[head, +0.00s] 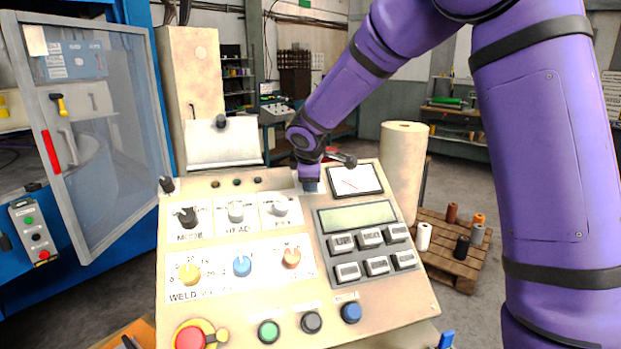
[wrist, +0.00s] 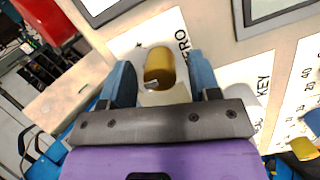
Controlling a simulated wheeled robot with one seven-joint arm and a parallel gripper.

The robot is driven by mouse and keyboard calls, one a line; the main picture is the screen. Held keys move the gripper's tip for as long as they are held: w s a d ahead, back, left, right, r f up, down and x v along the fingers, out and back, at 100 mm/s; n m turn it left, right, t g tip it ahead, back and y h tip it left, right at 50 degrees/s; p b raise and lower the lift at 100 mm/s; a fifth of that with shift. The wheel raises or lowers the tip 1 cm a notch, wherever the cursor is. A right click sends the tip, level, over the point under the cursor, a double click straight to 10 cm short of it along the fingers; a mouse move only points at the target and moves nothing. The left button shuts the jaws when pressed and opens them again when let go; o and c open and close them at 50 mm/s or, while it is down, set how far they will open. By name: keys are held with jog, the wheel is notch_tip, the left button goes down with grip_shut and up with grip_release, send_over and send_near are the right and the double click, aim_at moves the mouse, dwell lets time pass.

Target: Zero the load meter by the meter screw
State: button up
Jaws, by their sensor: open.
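The load meter (head: 356,180) is a dark-framed white dial at the panel's upper right, with a thin dark needle; its reading is too small to tell. Part of its frame shows at the top of the wrist view (wrist: 86,15). The meter screw (wrist: 159,66) is a short brass cylinder with a slot, beside a label reading "ZERO". My gripper (wrist: 160,70) is open, with one blue finger on each side of the screw and a gap showing on both sides. In the head view my gripper (head: 310,186) is left of the meter and hides the screw.
A green display (head: 357,217) with grey buttons lies below the meter. Selector knobs, including a blue one (head: 242,265), fill the panel's left. A red emergency button (head: 190,338) is at its lower left. A beige cylinder (head: 402,165) stands behind right.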

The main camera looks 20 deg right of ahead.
jog(key=v, duration=1)
jog(key=shift+r, duration=0.1)
jog(key=s+d+r+m, duration=0.3)
jog(key=s+d+m, duration=0.1)
jog(key=s, duration=0.6)
jog(key=s+d+r+m, duration=0.3)
jog(key=s, duration=0.6)
jog(key=s+d+f+m+g+y, duration=0.1)
jog(key=s+m, duration=0.6)
jog(key=s, duration=1)
notch_tip(320, 180, down, 2)
jog(key=shift+s+d+f+y, duration=0.25)
jog(key=shift+d+y, duration=0.3)
jog(key=shift+y, duration=0.15)
